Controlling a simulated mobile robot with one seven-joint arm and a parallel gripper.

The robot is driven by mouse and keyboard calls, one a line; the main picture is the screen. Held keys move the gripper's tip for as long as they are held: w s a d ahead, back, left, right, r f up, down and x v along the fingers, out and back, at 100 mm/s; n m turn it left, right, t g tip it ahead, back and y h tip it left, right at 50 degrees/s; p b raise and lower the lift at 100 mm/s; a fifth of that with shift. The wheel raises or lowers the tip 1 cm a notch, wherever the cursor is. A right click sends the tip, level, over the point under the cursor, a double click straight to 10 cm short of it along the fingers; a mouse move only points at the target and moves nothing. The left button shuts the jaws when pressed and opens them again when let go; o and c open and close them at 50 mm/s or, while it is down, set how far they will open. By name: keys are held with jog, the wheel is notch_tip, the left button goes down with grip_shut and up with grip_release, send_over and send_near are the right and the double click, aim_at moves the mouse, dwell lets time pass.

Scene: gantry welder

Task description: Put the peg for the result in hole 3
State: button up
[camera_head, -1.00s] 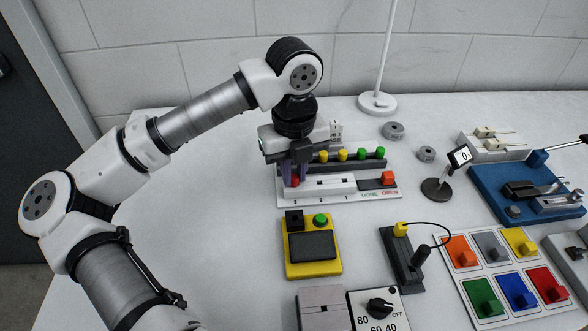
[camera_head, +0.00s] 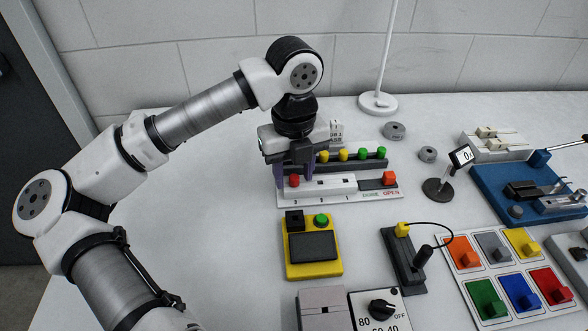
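A white block (camera_head: 335,184) with small dark holes sits on the white peg board (camera_head: 340,199). A red peg (camera_head: 294,181) stands upright at the block's left end. Two yellow pegs (camera_head: 342,155) and two green pegs (camera_head: 379,153) stand in the dark rack (camera_head: 372,165) behind the block. My gripper (camera_head: 294,176) points down over the block's left end, with its purple fingers apart on either side of the red peg. The hole numbers along the board's front edge are too small to read surely. The rack's left end is hidden behind my gripper.
A yellow device (camera_head: 313,251) with a green button stands in front. A small display stand (camera_head: 438,188), a colored switch panel (camera_head: 505,272) and a blue fixture (camera_head: 525,190) are to the right. The table left of the board is clear.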

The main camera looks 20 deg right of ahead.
jog(key=shift+r, duration=0.1)
notch_tip(320, 180, up, 14)
dwell(0.6)
jog(key=shift+s+f, duration=0.1)
jog(key=shift+f, duration=0.1)
